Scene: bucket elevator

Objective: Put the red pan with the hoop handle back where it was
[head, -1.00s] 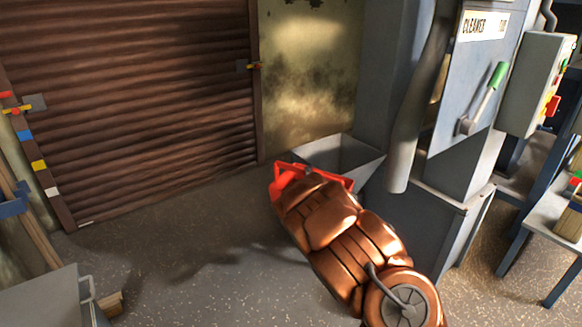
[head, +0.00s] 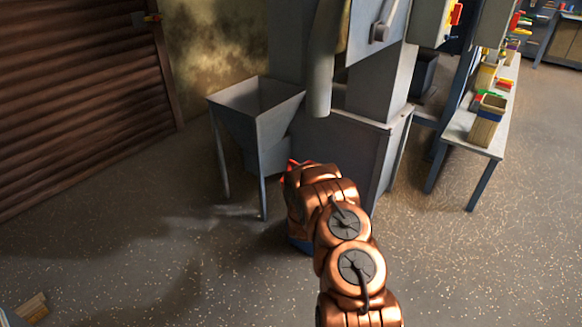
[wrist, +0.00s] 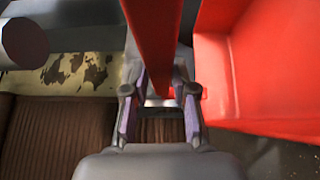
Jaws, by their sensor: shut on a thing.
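The red pan (wrist: 255,70) fills the right side of the wrist view, with its red handle bar (wrist: 153,35) running down between the fingers. My gripper (wrist: 161,88) is shut on that handle. In the head view only small red edges of the pan (head: 291,167) show past my copper arm, in front of the grey machine's base. The rest of the pan and my gripper are hidden there by the arm. I cannot tell whether the pan touches anything.
A grey hopper on legs (head: 258,118) stands just left of my arm, beside the grey machine base (head: 345,150). A brown roller shutter (head: 75,95) is at the left. A bench (head: 475,135) with wooden boxes and coloured items stands at the right.

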